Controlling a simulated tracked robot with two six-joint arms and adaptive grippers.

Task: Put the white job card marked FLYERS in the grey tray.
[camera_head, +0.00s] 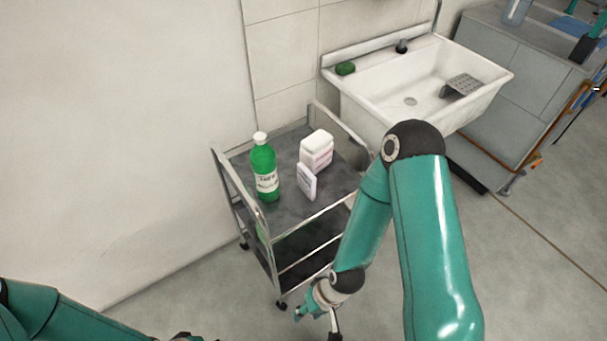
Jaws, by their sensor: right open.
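I cannot make out a job card marked FLYERS or a separate grey tray in this view. A small white upright item (307,182) with faint print stands on the trolley's dark grey top shelf (292,207); its print is too small to read. My right gripper (317,318) is open and points down, low in front of the trolley and apart from it. Nothing shows between its fingers.
A green bottle (265,170) and a white tub (317,150) stand on the trolley's top shelf. A white sink (400,85) with a green soap or sponge (345,68) is behind. A grey cabinet (515,55) is at the right. Floor right of my right arm is clear.

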